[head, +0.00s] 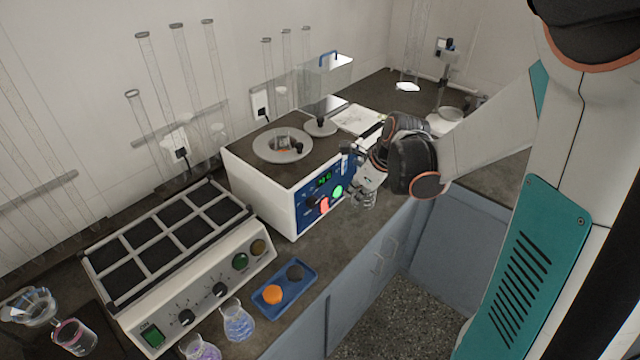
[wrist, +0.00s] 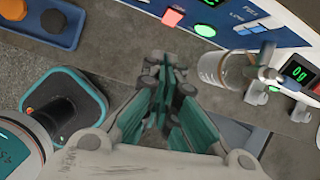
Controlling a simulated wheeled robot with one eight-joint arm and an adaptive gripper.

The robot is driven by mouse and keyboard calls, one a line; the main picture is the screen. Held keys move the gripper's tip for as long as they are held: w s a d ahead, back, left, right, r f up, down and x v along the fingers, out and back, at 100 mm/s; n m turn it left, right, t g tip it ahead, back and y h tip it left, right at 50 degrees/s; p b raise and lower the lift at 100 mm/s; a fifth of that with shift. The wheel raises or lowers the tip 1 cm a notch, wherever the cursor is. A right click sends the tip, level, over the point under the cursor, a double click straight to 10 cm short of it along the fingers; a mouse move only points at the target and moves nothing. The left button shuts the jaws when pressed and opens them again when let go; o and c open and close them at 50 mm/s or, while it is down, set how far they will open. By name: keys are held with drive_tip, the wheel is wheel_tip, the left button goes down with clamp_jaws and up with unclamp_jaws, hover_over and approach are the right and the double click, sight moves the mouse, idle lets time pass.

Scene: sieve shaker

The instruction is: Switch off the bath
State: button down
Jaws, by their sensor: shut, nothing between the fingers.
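The bath appears to be the white box (head: 258,195) with a dark top and a round opening, standing on the bench. Its blue front panel (head: 309,209) carries a green lit display (head: 324,179), a red button (head: 324,204) and a green button (head: 337,191). The wrist view shows the red button (wrist: 172,17) and the green button (wrist: 205,30) at the top. My gripper (head: 362,200) is shut and empty, in front of the panel's right side. In the wrist view its fingertips (wrist: 168,62) point towards the panel, apart from the buttons.
A blue tray (head: 262,305) with an orange and a dark round piece lies left, near flasks and a hotplate unit (head: 205,290). In the wrist view, a cylindrical part (wrist: 222,70) and another green display (wrist: 299,72) stand close on the right. The bench edge runs below.

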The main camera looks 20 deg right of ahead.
sight(325, 205)
drive_tip(key=shift+s+d+f+m, duration=0.2)
drive_tip(key=shift+d+f+m, duration=0.45)
drive_tip(key=shift+m, duration=0.25)
drive_tip(key=shift+f, duration=0.1)
drive_tip(key=b+x, duration=0.1)
drive_tip(key=x, duration=0.3)
drive_tip(key=b+x, duration=0.2)
drive_tip(key=x, duration=0.2)
drive_tip(key=w+a+b+x, duration=0.1)
drive_tip(key=x, duration=0.3)
drive_tip(key=shift+a+r+b, duration=0.1)
drive_tip(key=shift+r+b, duration=0.2)
drive_tip(key=shift+w+a+f, duration=0.15)
drive_tip(key=shift+w+a, duration=0.1)
drive_tip(key=shift+w, duration=0.35)
